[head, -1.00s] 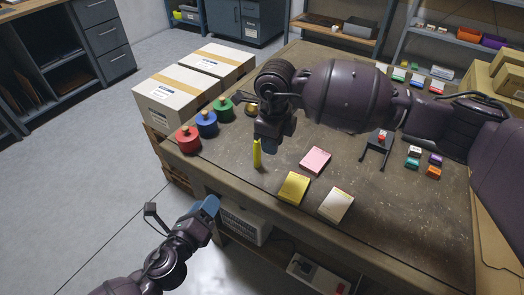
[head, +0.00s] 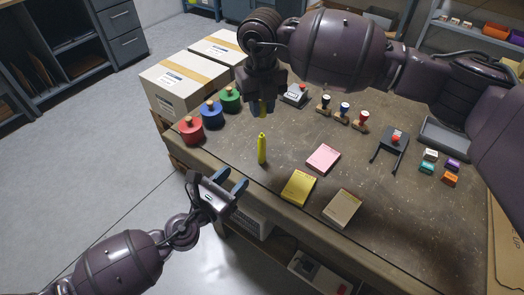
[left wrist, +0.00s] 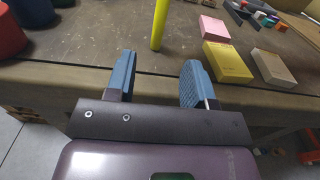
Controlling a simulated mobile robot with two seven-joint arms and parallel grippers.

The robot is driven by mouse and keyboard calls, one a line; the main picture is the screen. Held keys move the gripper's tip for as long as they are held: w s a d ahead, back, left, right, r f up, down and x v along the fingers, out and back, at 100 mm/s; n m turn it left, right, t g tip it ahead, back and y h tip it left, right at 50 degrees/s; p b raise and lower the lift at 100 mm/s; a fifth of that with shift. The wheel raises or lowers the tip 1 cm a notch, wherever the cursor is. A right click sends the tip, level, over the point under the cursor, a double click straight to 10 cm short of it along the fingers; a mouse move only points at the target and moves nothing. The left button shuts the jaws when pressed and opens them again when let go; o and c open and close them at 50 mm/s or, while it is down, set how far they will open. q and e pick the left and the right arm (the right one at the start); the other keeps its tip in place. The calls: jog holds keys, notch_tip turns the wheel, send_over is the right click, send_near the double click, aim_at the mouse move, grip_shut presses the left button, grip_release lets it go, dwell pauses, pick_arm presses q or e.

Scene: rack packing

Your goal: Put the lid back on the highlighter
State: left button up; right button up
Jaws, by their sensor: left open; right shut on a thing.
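The yellow highlighter (head: 262,150) stands upright near the front edge of the table, with a narrow tip on top; its lower part also shows in the left wrist view (left wrist: 159,24). My right gripper (head: 262,105) is shut on a small yellow piece, apparently the lid (head: 263,108), mostly hidden between the fingers. It is held above and behind the highlighter, apart from it. My left gripper (head: 235,190) is open and empty in front of the table edge, short of the highlighter. The left wrist view shows its two blue fingers (left wrist: 158,85) spread apart.
Red (head: 190,130), blue (head: 211,115) and green (head: 230,99) knobbed cylinders stand left of the highlighter. Pink (head: 323,158), yellow (head: 298,187) and tan (head: 342,208) pads lie to its right. Stamps (head: 344,112) stand farther back. The table's front edge (head: 270,203) is close to my left gripper.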

aim_at(259, 152)
pick_arm(q)
jog(key=x, duration=1.2)
grip_shut()
dwell(0.3)
